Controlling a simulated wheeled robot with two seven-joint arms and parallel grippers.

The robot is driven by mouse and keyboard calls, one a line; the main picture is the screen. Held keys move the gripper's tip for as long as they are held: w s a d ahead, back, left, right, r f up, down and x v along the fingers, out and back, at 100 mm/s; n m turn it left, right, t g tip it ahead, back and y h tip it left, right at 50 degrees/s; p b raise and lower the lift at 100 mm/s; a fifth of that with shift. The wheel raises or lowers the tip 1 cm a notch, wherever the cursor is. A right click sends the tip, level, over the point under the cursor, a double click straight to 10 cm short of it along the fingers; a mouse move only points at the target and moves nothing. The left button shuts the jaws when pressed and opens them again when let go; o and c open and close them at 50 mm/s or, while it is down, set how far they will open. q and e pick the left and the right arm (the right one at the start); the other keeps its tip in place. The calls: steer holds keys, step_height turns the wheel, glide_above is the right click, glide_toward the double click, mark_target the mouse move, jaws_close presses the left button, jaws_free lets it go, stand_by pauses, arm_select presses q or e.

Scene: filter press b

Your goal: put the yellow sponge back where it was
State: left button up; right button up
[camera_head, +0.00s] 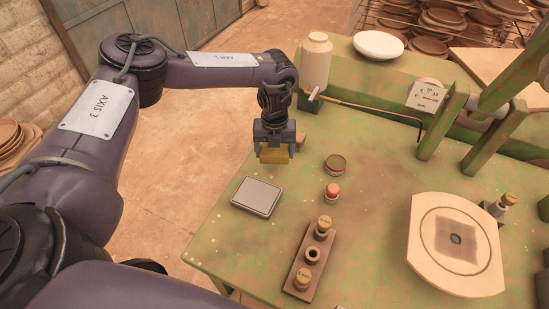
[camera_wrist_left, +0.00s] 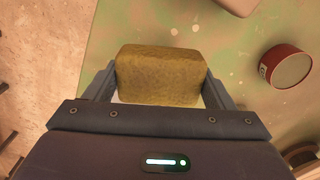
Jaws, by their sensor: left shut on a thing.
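The yellow sponge (camera_head: 273,156) is held between the fingers of my left gripper (camera_head: 275,150), above the far left part of the green table (camera_head: 215,240). In the left wrist view the sponge (camera_wrist_left: 161,74) spans the gap between the two fingers of the gripper (camera_wrist_left: 160,88). Its underside is hidden, and I cannot tell how high above the table it is. A grey flat pad or tin (camera_head: 257,196) lies on the table just in front of the gripper. My right gripper is not in view.
A round tin (camera_head: 335,164) and a small red-topped jar (camera_head: 332,192) stand right of the gripper. A wooden rack (camera_head: 312,262) with capped bottles lies nearer. A white bottle (camera_head: 316,62) stands behind. A pale plate (camera_head: 456,243) lies at right. The table's left edge is close.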

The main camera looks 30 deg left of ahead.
mark_target(275, 168)
arm_select(q)
step_height(275, 168, down, 4)
steer(key=shift+f+p, duration=0.15)
steer(key=shift+p, duration=0.15)
steer(key=shift+f, duration=0.1)
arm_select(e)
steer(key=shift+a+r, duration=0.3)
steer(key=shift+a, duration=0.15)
arm_select(q)
steer(key=shift+f, duration=0.25)
steer(key=o, duration=0.9)
steer(key=shift+r, duration=0.1)
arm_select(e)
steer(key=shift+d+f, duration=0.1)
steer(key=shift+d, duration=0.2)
